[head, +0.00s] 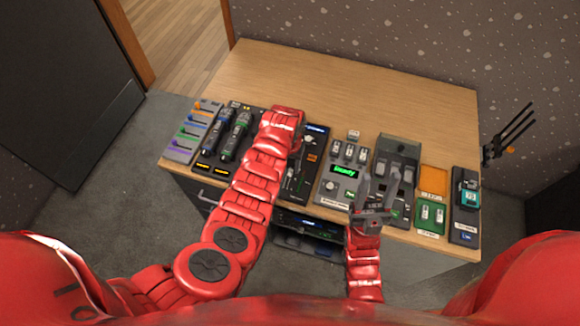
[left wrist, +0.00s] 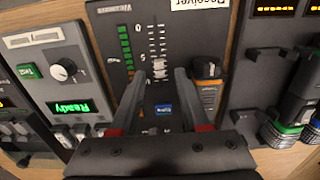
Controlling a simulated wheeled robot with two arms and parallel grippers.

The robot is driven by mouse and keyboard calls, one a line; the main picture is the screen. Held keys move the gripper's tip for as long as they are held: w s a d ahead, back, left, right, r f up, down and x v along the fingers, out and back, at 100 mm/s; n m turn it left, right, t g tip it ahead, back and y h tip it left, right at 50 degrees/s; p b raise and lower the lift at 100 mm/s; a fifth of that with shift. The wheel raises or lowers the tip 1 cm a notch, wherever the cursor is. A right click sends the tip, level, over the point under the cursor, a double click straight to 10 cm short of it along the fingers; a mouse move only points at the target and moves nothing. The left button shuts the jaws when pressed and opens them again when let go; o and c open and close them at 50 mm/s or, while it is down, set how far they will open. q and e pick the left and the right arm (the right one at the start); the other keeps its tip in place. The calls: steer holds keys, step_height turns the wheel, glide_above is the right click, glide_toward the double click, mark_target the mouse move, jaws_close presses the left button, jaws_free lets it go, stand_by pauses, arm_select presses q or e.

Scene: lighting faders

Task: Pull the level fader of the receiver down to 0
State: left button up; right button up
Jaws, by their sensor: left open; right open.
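The receiver (left wrist: 180,35) is a dark panel with a green level bar, a dial with an orange mark and a slot with tick marks. Its light fader knob (left wrist: 160,68) sits at the lower end of the slot in the left wrist view. My left gripper (left wrist: 160,75) is open, with a finger on each side of the knob; contact cannot be told. In the head view my left gripper (head: 297,143) hides part of the receiver (head: 316,140). My right gripper (head: 378,184) is open and empty, in front of a dark device at the right.
A mixer with coloured faders (head: 193,130) and a dark charger with handheld microphones (head: 228,140) stand left of the receiver. A grey box with a green "Ready" display (head: 344,171) is directly right. The desk's back half (head: 340,85) is clear.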

mark_target(290, 173)
arm_select(q)
steer(key=shift+f, duration=1.1)
jaws_close()
stand_by(0.8)
